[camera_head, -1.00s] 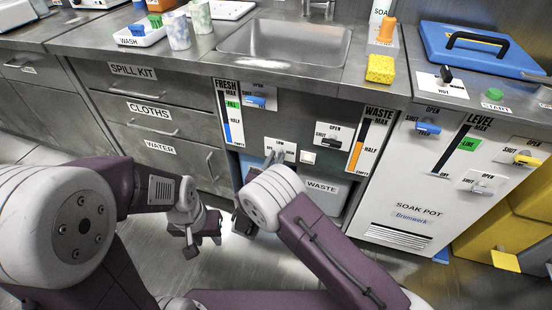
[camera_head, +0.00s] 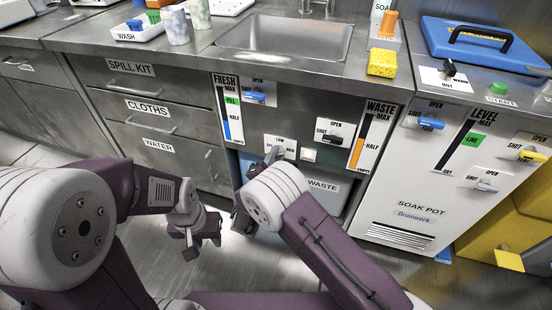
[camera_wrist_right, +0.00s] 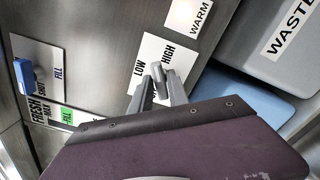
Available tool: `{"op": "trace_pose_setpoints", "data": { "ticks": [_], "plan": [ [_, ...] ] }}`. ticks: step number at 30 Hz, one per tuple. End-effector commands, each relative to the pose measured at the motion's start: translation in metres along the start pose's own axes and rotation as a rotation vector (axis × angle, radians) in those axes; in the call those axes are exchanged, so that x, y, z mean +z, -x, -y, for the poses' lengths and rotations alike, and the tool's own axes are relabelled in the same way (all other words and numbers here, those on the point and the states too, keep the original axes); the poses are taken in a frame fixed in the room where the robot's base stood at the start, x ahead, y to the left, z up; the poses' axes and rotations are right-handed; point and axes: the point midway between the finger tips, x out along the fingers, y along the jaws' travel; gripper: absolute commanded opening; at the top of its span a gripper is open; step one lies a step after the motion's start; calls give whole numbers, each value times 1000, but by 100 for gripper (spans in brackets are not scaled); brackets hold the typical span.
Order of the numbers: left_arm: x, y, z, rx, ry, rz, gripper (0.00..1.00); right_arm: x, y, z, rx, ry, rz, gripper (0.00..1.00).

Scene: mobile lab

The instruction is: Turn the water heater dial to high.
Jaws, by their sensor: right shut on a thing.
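The water heater dial plate (camera_head: 289,144), white with LOW and HIGH labels, is on the grey front under the sink. It fills the upper middle of the right wrist view (camera_wrist_right: 150,48). The grey dial knob (camera_wrist_right: 157,71) sits between the fingertips of my right gripper (camera_wrist_right: 160,86), which is shut on it. In the head view my right gripper (camera_head: 273,155) is at the plate and hides most of the knob. I cannot tell its exact setting. My left gripper (camera_head: 195,238) hangs low over the floor, away from the dial; its jaws are unclear.
A pale WARM indicator (camera_head: 308,154) is right of the dial. A blue FILL valve (camera_head: 256,97) is above, and a black valve (camera_head: 329,138) is to the right. A grey WASTE bin (camera_head: 325,188) stands below. The SOAK POT cabinet (camera_head: 400,215) is further right.

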Motion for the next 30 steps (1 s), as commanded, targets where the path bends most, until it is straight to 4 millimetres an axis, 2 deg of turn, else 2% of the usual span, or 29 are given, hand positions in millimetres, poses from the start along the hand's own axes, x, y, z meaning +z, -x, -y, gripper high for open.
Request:
{"op": "trace_pose_setpoints", "data": {
  "ticks": [15, 30],
  "plan": [
    [3, -32, 1, 0, 0, 0, 36, -2, 0, 3, -1, -426, -1, 0],
    [5, -44, 1, 0, 0, 0, 36, -1, 0, 1, -2, -591, -2, 0]
  ]
}}
